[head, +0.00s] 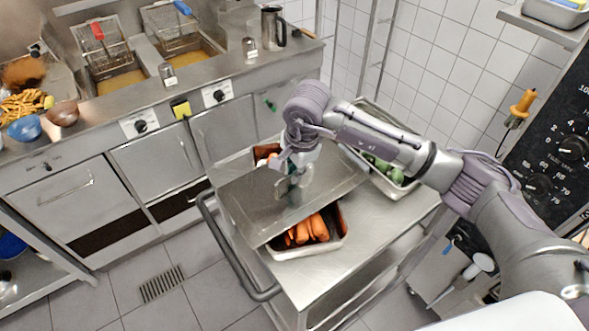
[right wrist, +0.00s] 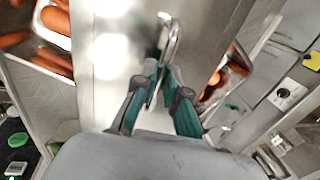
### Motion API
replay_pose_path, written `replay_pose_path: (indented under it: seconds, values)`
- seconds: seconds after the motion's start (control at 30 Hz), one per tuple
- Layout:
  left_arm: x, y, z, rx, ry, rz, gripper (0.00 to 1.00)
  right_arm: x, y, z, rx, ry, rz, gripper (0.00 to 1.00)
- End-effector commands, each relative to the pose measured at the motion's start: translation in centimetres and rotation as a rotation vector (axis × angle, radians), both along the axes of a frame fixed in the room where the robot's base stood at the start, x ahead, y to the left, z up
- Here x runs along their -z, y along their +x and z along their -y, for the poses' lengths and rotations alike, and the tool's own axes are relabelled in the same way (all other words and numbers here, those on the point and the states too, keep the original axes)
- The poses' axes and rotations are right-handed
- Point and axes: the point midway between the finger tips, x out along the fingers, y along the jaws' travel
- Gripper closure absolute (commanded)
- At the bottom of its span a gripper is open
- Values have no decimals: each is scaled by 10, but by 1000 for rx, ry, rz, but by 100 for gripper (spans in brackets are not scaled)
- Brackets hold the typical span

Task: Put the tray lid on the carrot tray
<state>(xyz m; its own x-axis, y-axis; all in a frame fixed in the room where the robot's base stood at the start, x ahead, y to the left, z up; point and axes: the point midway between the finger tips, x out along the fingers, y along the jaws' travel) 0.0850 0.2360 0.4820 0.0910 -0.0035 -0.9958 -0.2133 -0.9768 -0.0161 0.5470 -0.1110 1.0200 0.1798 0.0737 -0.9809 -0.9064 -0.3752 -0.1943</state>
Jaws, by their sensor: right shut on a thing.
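The tray lid (head: 247,212) is a flat grey metal sheet. My right gripper (head: 290,186) is shut on the lid's handle, which shows as a metal loop (right wrist: 174,36) between the green-padded fingers (right wrist: 160,92) in the right wrist view. The carrot tray (head: 322,247) stands on the trolley's front part with carrots (head: 309,231) in it. The lid hangs over its back part and is turned relative to it, so the front carrots are uncovered. Carrots (right wrist: 52,28) also show past the lid's edge in the right wrist view. My left gripper is not in view.
On the trolley (head: 375,230), a tray of green vegetables (head: 393,178) stands at the right. Another container with red-orange contents (head: 266,152) is partly hidden behind the lid. The trolley's handle rail (head: 225,245) is at the left. A fryer counter (head: 170,95) stands behind.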

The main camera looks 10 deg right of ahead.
Motion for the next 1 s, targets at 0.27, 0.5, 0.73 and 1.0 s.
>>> replay_pose_path:
  seconds: [0.27, 0.5, 0.73, 1.0]
  values:
    - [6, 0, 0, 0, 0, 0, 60, 4, 0, 0, 0, 0, 0, 74]
    - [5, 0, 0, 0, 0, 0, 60, 4, 0, 0, 0, 0, 0, 64]
    - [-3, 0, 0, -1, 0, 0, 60, -3, 0, 0, 1, 0, 0, 64]
    - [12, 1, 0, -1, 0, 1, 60, -48, -7, 4, -2, 1, 7, 64]
